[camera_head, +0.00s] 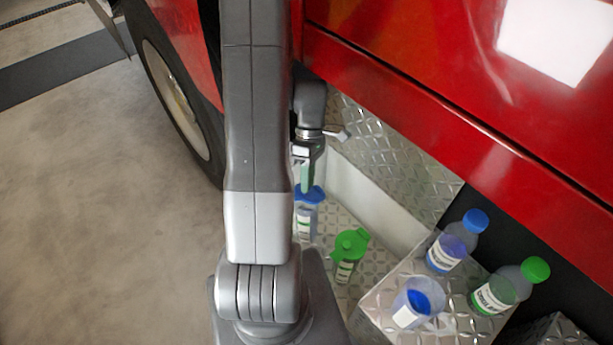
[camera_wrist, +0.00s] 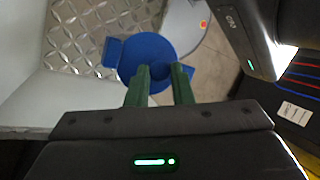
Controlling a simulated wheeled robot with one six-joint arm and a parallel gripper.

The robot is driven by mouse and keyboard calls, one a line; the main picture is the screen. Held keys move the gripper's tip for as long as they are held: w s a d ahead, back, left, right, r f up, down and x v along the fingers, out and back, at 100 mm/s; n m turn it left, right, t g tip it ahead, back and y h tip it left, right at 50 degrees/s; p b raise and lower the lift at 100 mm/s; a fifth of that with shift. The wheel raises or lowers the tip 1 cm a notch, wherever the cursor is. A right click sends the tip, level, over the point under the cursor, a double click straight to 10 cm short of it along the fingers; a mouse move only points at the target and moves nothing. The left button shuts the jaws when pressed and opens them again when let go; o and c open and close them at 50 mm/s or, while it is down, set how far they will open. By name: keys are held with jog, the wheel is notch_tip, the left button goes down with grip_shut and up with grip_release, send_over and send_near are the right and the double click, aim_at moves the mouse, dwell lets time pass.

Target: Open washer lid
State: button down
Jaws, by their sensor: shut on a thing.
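The washer lid is a blue round cap, seen in the head view (camera_head: 313,193) on top of a pale reservoir (camera_head: 306,222) with a white label. The lid lies flat and looks closed. In the wrist view the blue lid (camera_wrist: 147,50) is seen from above, with a small blue tab at its left. My gripper (camera_head: 307,187) points down at the lid. Its green fingers (camera_wrist: 161,70) are shut on the lid's near edge, with a narrow gap between them. The exact part held is hidden between the fingertips.
A second reservoir with a green lid (camera_head: 350,243) stands to the right. A diamond-plate block (camera_head: 375,301) holds a blue-capped bottle (camera_head: 453,242), a green-capped bottle (camera_head: 510,287) and a cup with blue liquid (camera_head: 417,303). The red truck body (camera_head: 440,90) overhangs closely. Open floor lies left.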

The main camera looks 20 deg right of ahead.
dwell(0.3)
jog(key=c, duration=1.3)
grip_release()
jog(key=shift+o, duration=0.2)
jog(key=shift+f, duration=0.1)
